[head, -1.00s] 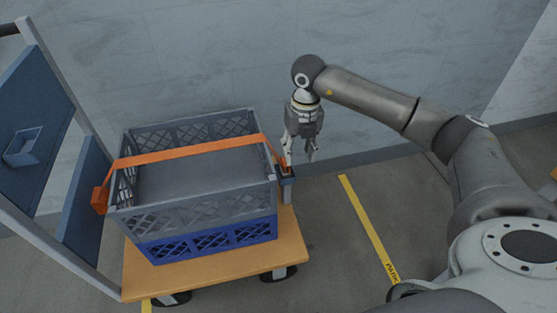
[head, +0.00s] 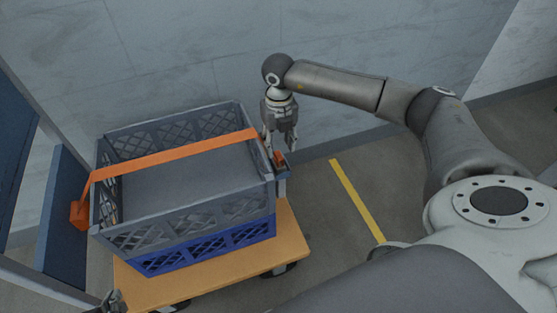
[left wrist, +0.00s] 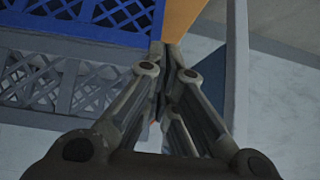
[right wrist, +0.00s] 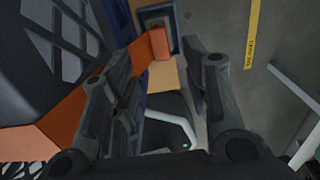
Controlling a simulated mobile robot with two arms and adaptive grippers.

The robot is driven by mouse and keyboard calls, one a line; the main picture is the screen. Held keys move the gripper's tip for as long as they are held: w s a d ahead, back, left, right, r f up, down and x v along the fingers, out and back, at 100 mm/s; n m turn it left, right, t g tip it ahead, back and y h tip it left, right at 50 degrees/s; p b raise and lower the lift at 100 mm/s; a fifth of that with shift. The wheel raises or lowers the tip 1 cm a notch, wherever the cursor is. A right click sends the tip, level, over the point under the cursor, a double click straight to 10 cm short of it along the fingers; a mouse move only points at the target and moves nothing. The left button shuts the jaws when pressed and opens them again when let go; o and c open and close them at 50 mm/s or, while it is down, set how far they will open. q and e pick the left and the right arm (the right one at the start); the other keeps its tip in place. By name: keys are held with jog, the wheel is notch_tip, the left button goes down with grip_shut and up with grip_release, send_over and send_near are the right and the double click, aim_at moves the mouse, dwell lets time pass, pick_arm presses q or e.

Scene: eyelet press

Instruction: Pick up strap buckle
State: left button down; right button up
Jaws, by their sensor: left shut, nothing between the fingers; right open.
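An orange strap (head: 185,152) runs across the top of the crates. Its right end has an orange buckle piece (head: 279,157) by a dark bracket (head: 283,171) at the crate's right side. In the right wrist view the buckle (right wrist: 160,44) shows as an orange block in front of a dark frame. My right gripper (head: 280,145) points down beside the crate at the buckle. Its fingers (right wrist: 160,52) are apart, with the buckle in line with the gap; contact is not clear. My left gripper (head: 112,300) is at the bottom left edge, shut and empty, its fingers together (left wrist: 172,45).
A grey crate (head: 190,222) stands on a blue crate (head: 205,248) on a wooden cart deck (head: 215,275). An orange block (head: 80,215) hangs at the strap's left end. The cart's blue panel (head: 62,215) is at left. A wall stands close behind; floor right of the cart is clear.

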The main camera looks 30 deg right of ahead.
aim_at(279, 155)
jog(key=f, duration=0.1)
jog(key=f+b, duration=0.1)
jog(key=f, duration=0.2)
jog(key=shift+w+d+f, duration=0.15)
jog(key=shift+w+f, duration=0.05)
jog(key=shift+w, duration=0.1)
jog(key=shift+f+b, duration=0.35)
jog(key=shift+f, duration=0.05)
pick_arm(q)
jog(key=w+d+r+t+h, duration=0.1)
jog(key=w+d+r+t, duration=0.1)
jog(key=w+r+t, duration=0.2)
notch_tip(279, 155, up, 2)
jog(key=shift+w+d+t, duration=0.2)
jog(key=shift+w+t, duration=0.2)
jog(key=shift+w, duration=0.45)
pick_arm(e)
grip_shut()
